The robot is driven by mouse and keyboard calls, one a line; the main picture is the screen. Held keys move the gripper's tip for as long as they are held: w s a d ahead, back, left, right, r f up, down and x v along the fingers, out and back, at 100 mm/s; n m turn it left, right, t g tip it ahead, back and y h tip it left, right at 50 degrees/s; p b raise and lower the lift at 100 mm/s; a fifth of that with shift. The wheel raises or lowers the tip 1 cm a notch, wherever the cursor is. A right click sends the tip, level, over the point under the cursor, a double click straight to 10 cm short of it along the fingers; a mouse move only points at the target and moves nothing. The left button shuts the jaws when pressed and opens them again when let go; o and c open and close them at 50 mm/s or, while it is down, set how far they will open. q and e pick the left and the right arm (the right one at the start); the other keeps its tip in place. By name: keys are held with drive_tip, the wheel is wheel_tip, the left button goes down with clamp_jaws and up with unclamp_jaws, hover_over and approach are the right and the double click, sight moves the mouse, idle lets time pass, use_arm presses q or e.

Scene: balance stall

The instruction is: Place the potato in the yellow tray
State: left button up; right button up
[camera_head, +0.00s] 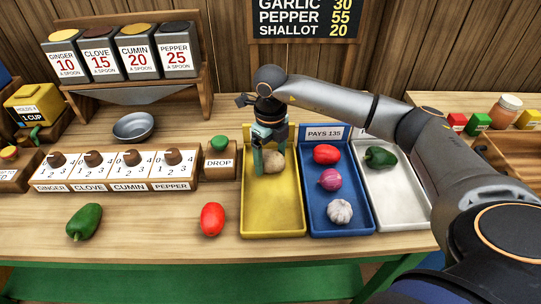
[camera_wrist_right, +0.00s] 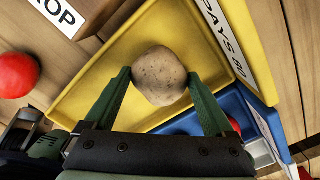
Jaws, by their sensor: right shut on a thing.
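The potato (camera_head: 273,163) is light brown and sits at the far part of the yellow tray (camera_head: 272,213), over or on its floor. My right gripper (camera_head: 271,160) reaches down over the yellow tray from the right and is shut on the potato. In the right wrist view the potato (camera_wrist_right: 160,76) is between the two green fingers of my right gripper (camera_wrist_right: 160,85), with yellow tray floor (camera_wrist_right: 105,75) around it. Whether the potato touches the tray floor is hard to tell. My left gripper is not in view.
A blue tray (camera_head: 341,228) with a tomato, shallot and garlic stands right of the yellow one. A white tray (camera_head: 398,213) holds a green pepper (camera_head: 380,157). A green pepper (camera_head: 84,222) and a tomato (camera_head: 212,219) lie on the front table. The DROP button block (camera_head: 219,161) stands left.

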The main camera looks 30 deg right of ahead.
sight(270, 154)
drive_tip(key=shift+f, duration=0.25)
drive_tip(key=o, duration=1.2)
drive_tip(key=shift+r, duration=0.1)
wheel_tip(270, 154, up, 12)
drive_tip(key=shift+r, duration=0.2)
